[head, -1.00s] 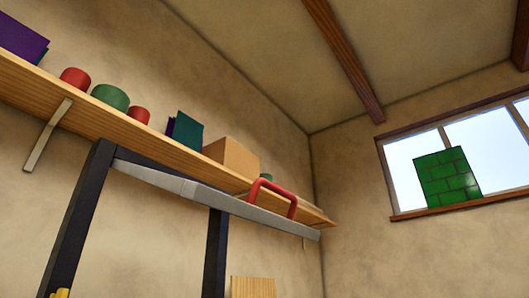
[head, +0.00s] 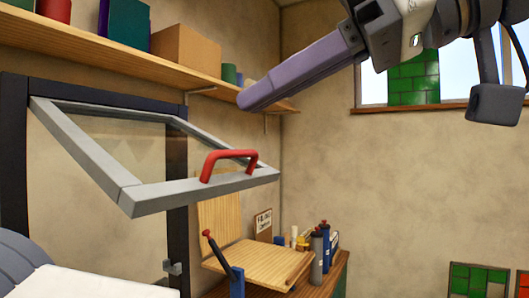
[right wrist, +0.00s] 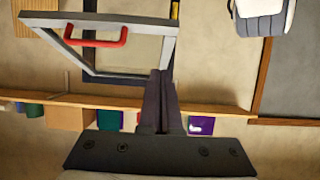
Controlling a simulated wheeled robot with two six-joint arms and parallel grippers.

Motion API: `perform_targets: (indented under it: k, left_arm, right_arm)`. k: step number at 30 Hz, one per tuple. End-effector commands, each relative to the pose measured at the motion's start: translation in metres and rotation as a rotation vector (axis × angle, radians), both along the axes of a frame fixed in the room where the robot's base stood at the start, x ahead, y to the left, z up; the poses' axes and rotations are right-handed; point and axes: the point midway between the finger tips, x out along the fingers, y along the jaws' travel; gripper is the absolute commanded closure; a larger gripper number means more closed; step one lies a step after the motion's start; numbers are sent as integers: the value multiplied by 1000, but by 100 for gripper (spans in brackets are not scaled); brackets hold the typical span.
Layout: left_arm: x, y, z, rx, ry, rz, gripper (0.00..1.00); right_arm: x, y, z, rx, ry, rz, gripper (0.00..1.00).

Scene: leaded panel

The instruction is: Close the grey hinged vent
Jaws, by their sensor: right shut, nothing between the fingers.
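The grey vent (head: 155,197) is a glazed frame hinged along its top to a dark frame (head: 14,150) on the wall. It stands swung out from the wall, with a red handle (head: 228,158) on its outer bar. My right gripper (head: 243,102) is shut and empty, above and a little right of the red handle in the head view. In the right wrist view the picture is upside down. There the shut fingers (right wrist: 161,72) point towards the vent (right wrist: 165,22), with the red handle (right wrist: 97,40) to their left. My left gripper is not in view.
A wooden shelf (head: 130,65) with a box (head: 186,53) and several books and pots runs above the vent. Below stands a bench with a wooden rack (head: 258,262) and bottles (head: 318,250). A green panel (head: 413,80) leans in the window at upper right.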

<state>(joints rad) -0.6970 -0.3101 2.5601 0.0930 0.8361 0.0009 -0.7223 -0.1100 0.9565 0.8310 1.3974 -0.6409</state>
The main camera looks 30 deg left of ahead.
Motion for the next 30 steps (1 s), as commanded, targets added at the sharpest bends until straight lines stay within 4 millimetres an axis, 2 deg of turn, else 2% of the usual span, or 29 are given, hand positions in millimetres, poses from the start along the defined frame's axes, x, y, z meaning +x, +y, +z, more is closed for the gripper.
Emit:
perform_targets:
  k: [5, 16, 21, 30]
  left_arm:
    - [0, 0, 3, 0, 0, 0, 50]
    - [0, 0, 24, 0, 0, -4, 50]
    - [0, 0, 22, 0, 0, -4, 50]
    - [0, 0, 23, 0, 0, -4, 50]
  right_arm:
    - [-3, 20, -7, -1, 0, 9, 100]
    - [-7, 93, -36, -3, 2, 5, 100]
    - [-7, 99, -59, -1, -1, 0, 100]
    - [-6, 105, -74, 1, -1, -1, 100]
